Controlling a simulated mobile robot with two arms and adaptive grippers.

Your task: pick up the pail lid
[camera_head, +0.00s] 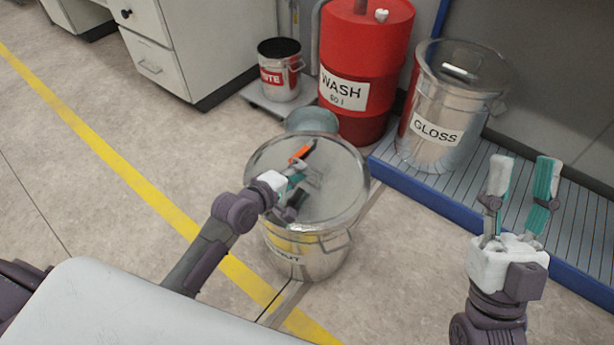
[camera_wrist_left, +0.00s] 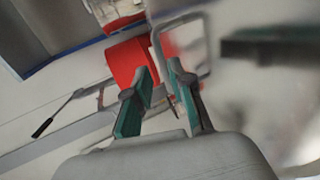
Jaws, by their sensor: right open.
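The pail lid (camera_head: 338,185) is a round, shiny metal disc lying on a metal pail (camera_head: 305,262) in the middle of the head view. My left gripper (camera_head: 308,168) is over the lid at its handle, with an orange patch beside the fingers. In the left wrist view its two teal fingers (camera_wrist_left: 162,70) lean toward each other with a narrow gap, close to a thin metal loop (camera_wrist_left: 207,45). I cannot tell whether they grip it. My right gripper (camera_head: 523,172) is open and empty, fingers up, at the right.
A red WASH drum (camera_head: 368,55), an open WASTE pail (camera_head: 282,85) and a greyish round container (camera_head: 312,120) stand behind the pail. Floor to the left is clear.

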